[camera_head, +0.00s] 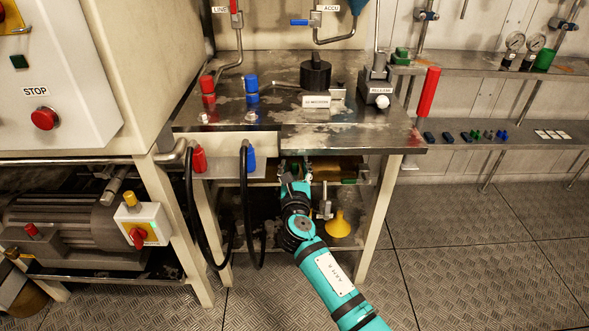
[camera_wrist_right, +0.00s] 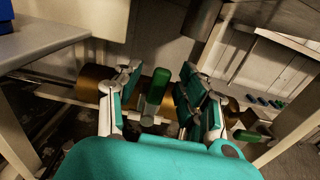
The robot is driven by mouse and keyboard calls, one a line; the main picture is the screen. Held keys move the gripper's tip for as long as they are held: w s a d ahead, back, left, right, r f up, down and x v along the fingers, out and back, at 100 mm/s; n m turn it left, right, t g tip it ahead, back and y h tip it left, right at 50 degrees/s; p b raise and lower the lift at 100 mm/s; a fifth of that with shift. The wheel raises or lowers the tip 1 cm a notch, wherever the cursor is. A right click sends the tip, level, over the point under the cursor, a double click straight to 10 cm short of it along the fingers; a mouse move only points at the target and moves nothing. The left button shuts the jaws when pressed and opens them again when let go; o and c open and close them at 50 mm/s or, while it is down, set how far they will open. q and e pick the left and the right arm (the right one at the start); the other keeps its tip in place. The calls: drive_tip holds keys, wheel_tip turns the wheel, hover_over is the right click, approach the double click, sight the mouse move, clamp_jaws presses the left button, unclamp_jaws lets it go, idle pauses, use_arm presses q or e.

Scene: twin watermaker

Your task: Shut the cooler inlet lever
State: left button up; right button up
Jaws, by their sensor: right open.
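A brass cylinder, apparently the cooler (camera_head: 335,168), lies under the steel bench. It also shows in the right wrist view (camera_wrist_right: 92,84), running behind my fingers. A green-handled lever (camera_wrist_right: 156,88) stands up, slightly tilted, in front of the cylinder. My right gripper (camera_head: 291,170) reaches in under the bench top. In the right wrist view the gripper (camera_wrist_right: 160,76) is open, with one finger on each side of the green handle and gaps showing on both sides. A second green handle (camera_wrist_right: 252,135) lies to the right. No label shows which is the inlet. My left gripper is not in view.
The bench top (camera_head: 270,65) hangs over my right arm. Its right front leg (camera_head: 378,215) stands beside the arm. Black hoses (camera_head: 245,205) hang to the left, and a yellow funnel (camera_head: 339,224) is just right of the arm. The floor at right is clear.

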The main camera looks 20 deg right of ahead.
drive_tip(key=shift+w+d, duration=0.1)
drive_tip(key=shift+w, duration=0.2)
clamp_jaws()
idle(0.4)
